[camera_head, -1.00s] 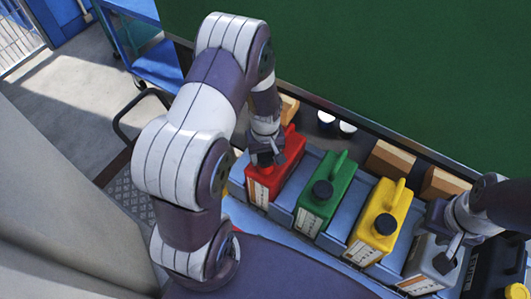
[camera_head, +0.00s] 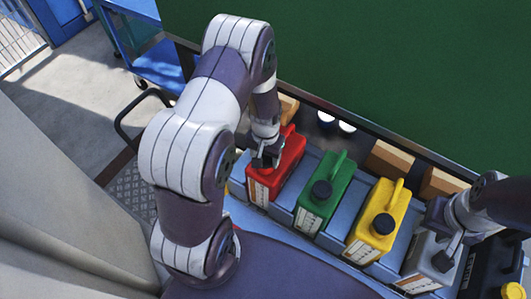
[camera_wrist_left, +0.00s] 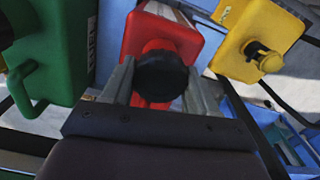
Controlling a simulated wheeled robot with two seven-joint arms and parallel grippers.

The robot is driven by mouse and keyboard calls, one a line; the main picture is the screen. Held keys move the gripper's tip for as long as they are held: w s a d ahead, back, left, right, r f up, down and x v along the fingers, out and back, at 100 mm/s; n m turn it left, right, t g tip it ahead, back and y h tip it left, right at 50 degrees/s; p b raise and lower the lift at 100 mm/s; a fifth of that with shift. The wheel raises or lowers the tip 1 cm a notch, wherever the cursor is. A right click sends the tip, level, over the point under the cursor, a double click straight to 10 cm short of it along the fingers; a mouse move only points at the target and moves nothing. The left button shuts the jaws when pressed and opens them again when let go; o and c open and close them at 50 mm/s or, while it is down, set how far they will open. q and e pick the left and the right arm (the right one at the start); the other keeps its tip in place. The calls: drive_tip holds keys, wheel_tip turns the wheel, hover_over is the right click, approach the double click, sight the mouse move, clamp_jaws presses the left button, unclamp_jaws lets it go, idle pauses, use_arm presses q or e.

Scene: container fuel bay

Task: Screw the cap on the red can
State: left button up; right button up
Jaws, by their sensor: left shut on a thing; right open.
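The red can (camera_head: 287,163) stands on the blue rack, left of the green can, in the head view. My left gripper (camera_head: 266,160) is over its top from above. In the left wrist view my left gripper (camera_wrist_left: 158,92) is shut on a black cap (camera_wrist_left: 162,74), which lies between its fingers in front of the red can (camera_wrist_left: 150,38). The cap is over the can's mouth, but whether its threads are engaged is hidden. My right gripper (camera_head: 447,246) is open at the grey can (camera_head: 428,261), close to its top.
The green can (camera_head: 325,190) and yellow can (camera_head: 378,220) stand in a row on the blue rack, both with black caps. Another yellow can (camera_wrist_left: 262,35) is on the red can's other side. Brown blocks (camera_head: 390,157) lie behind.

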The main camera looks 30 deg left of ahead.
use_arm(q)
drive_tip(key=m+p, duration=0.1)
drive_tip(key=m, duration=0.4)
drive_tip(key=shift+r+m, duration=0.15)
drive_tip(key=shift+m, duration=0.25)
drive_tip(key=m, duration=0.5)
drive_tip(key=shift+m+p, duration=0.4)
drive_tip(key=m, duration=0.5)
drive_tip(key=shift+m+p, duration=0.4)
drive_tip(key=m, duration=0.5)
drive_tip(key=shift+w+f, duration=0.1)
drive_tip(key=shift+f, duration=0.1)
drive_tip(key=o, duration=1.1)
